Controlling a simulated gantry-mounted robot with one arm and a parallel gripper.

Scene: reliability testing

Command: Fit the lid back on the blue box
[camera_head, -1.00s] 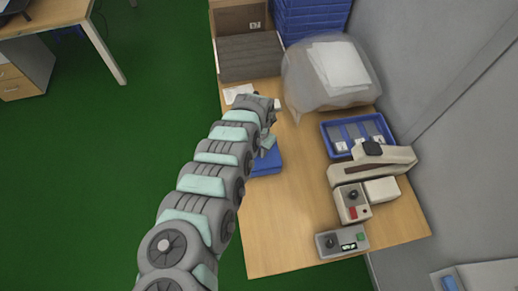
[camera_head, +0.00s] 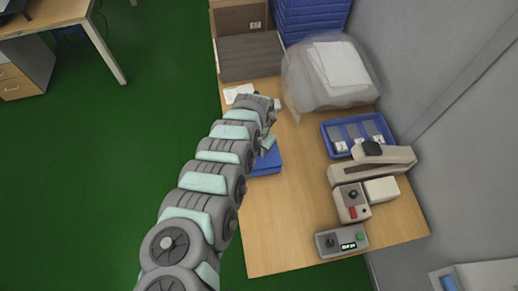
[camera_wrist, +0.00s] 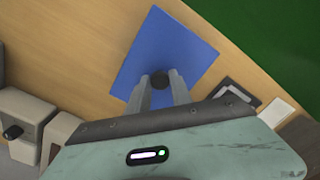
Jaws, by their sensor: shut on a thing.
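The blue lid (camera_wrist: 165,48) shows from above in the wrist view as a flat blue square with a dark round knob (camera_wrist: 159,78). My gripper (camera_wrist: 160,88) has its two grey fingers shut on the knob. In the head view my gripper (camera_head: 268,143) is over the blue box and lid (camera_head: 265,161), near the table's left edge, and my arm hides part of them. The lid covers the box from above in the wrist view. I cannot tell whether it is fully seated or slightly raised.
On the wooden table (camera_head: 290,220), a blue tray (camera_head: 327,140) with grey parts, a beige device (camera_head: 372,165) and control boxes (camera_head: 341,241) stand to the right. A clear bag (camera_head: 305,85) and stacked blue crates (camera_head: 310,18) are behind. The front middle is clear.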

